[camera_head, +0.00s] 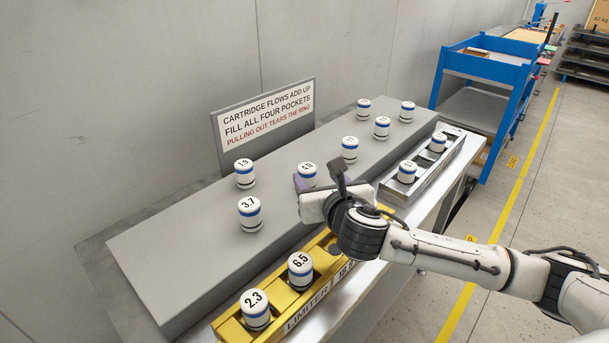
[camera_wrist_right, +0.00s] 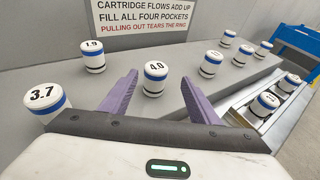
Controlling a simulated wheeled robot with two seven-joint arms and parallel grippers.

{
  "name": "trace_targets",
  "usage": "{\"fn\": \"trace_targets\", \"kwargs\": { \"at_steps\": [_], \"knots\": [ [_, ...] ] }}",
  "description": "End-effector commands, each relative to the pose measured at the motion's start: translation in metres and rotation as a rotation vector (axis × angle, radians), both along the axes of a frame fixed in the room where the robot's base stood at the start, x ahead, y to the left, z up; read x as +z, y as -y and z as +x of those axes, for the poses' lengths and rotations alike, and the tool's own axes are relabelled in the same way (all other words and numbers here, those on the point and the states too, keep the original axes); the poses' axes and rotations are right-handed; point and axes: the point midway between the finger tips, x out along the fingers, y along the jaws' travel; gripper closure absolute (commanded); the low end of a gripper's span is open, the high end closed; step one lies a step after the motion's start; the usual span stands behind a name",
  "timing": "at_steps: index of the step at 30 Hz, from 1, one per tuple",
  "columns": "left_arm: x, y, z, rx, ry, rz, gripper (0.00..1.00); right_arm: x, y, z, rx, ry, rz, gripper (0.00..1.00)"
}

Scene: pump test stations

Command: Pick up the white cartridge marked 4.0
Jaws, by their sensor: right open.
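The white cartridge marked 4.0 (camera_wrist_right: 155,78), with a blue band and a dark ring, stands upright on the grey raised shelf. In the head view the same cartridge (camera_head: 307,174) is just beyond my right gripper (camera_head: 305,183), and its mark is hard to read there. In the right wrist view my right gripper (camera_wrist_right: 158,92) has its two purple fingers apart. The 4.0 cartridge shows between them, towards the fingertips, and I cannot tell whether either finger touches it. My left gripper is not in view.
Cartridges 1.9 (camera_head: 244,173) and 3.7 (camera_head: 250,213) stand left of the gripper; several more stand farther back. The yellow limiter tray (camera_head: 300,306) holds 2.3 (camera_head: 255,309) and 6.5 (camera_head: 300,270). A grey metal tray (camera_head: 394,190) holds two cartridges. A sign (camera_head: 265,120) stands behind.

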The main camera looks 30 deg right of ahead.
Motion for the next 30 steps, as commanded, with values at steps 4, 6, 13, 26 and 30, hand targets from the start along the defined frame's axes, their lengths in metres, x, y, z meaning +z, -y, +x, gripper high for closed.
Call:
{"fn": "trace_targets", "kwargs": {
  "at_steps": [4,6,13,26,30],
  "knots": [
    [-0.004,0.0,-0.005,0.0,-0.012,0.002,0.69,-0.003,0.002,0.011,-0.001,0.0,0.003,0.44],
    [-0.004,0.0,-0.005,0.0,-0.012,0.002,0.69,-0.004,0.002,0.017,0.0,0.001,0.003,0.44],
    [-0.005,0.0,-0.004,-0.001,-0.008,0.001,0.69,-0.011,0.005,0.05,-0.001,0.0,0.003,0.44],
    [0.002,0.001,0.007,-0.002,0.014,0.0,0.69,-0.015,0.008,0.061,0.0,0.0,0.002,0.53],
    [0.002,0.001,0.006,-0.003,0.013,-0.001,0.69,-0.015,0.008,0.061,0.0,0.0,0.002,0.76]
  ]
}}
